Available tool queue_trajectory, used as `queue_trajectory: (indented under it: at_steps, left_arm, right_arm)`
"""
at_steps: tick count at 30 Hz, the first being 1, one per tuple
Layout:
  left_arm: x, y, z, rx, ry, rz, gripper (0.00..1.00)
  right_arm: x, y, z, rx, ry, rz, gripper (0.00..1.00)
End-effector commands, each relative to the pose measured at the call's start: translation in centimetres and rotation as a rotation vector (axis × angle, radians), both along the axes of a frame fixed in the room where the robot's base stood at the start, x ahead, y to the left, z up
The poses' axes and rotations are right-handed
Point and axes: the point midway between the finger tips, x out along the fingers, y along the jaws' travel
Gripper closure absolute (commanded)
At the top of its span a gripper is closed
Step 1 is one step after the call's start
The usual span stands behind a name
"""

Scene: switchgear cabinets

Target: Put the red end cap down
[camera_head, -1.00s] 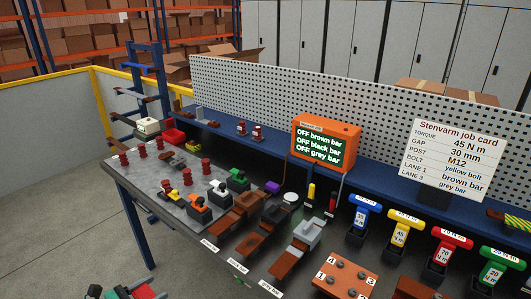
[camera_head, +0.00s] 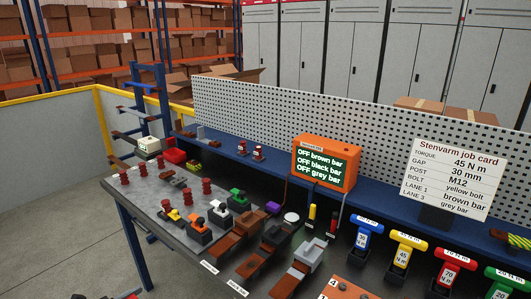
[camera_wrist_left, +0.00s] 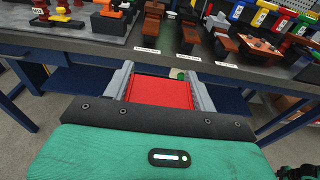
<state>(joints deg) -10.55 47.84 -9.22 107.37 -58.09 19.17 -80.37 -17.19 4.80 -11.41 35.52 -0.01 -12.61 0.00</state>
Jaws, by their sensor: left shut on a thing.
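The red end cap (camera_wrist_left: 162,92) is a flat red block in the left wrist view. My left gripper (camera_wrist_left: 160,80) is shut on it, with one grey finger along each side. The cap is in front of the bench edge and appears clear of the bench top. In the head view only a sliver of my left gripper (camera_head: 127,296) shows at the bottom left edge. My right gripper is not in view.
The bench (camera_head: 150,215) holds red posts (camera_head: 207,187), coloured clamps (camera_head: 194,220) and three lanes with bars (camera_head: 262,250). Torque tools (camera_head: 367,230) stand to the right. The bench's front left corner has bare surface.

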Motion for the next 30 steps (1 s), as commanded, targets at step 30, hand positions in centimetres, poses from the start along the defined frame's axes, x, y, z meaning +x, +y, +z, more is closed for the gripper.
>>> queue_trajectory:
  at_steps: [30]
  left_arm:
    - [-6.7,-4.1,4.9,-0.005,0.009,0.506,0.70]
  right_arm:
    - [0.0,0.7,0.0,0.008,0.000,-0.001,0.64]
